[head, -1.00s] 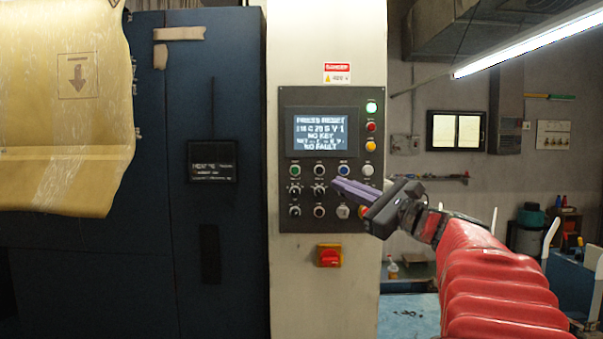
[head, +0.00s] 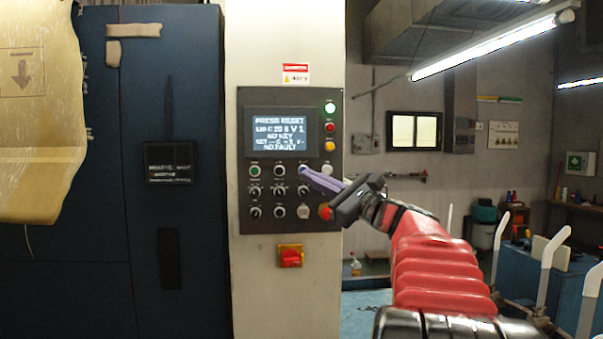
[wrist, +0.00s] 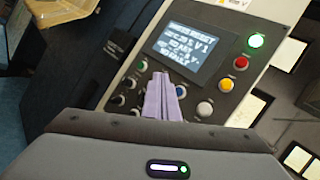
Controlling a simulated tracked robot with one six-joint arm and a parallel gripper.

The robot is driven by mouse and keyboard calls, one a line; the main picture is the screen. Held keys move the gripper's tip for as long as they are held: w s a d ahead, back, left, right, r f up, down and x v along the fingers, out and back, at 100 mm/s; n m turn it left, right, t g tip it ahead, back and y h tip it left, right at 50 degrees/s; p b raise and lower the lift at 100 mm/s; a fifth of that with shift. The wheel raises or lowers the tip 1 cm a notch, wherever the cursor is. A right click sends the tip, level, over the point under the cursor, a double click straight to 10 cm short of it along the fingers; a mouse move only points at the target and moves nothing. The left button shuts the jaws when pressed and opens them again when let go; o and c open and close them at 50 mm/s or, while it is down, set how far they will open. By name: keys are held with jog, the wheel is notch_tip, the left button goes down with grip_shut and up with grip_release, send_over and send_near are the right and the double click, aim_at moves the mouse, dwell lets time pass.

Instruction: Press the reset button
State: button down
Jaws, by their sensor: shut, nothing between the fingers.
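The control panel (head: 244,140) stands on a pale column, and its screen (head: 280,131) reads PRESS RESET, with NO KEY and NO FAULT lower down. My gripper (head: 306,173) is shut and empty, its purple fingers pointing at the right part of the top button row. In the wrist view the fingers (wrist: 160,80) lie over the button rows just below the screen (wrist: 188,50). The button labels are too small to read, so none is marked as reset.
A white button (head: 329,169) sits just right of the fingertips. A red emergency knob (head: 326,211) is below my gripper. Green, red and yellow lamps line the panel's right edge. A red-and-yellow switch (head: 290,256) is under the panel. A dark blue cabinet (head: 170,90) stands left.

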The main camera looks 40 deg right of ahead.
jog(key=shift+w+d, duration=0.55)
jog(key=shift+w, duration=0.25)
jog(key=shift+w+d, duration=0.5)
jog(key=shift+w, duration=0.25)
jog(key=shift+w+d, duration=0.55)
jog(key=shift+w, duration=0.25)
dwell(0.3)
jog(key=shift+w+d, duration=0.25)
jog(key=shift+w+d, duration=0.2)
jog(key=shift+w, duration=0.15)
dwell(1.0)
jog(key=shift+s, duration=0.15)
jog(key=shift+s+a, duration=0.45)
jog(key=shift+s, duration=0.1)
dwell(0.5)
jog(key=shift+s+a, duration=0.7)
jog(key=shift+s, duration=0.35)
jog(key=shift+s+a, duration=0.7)
jog(key=shift+s, duration=0.35)
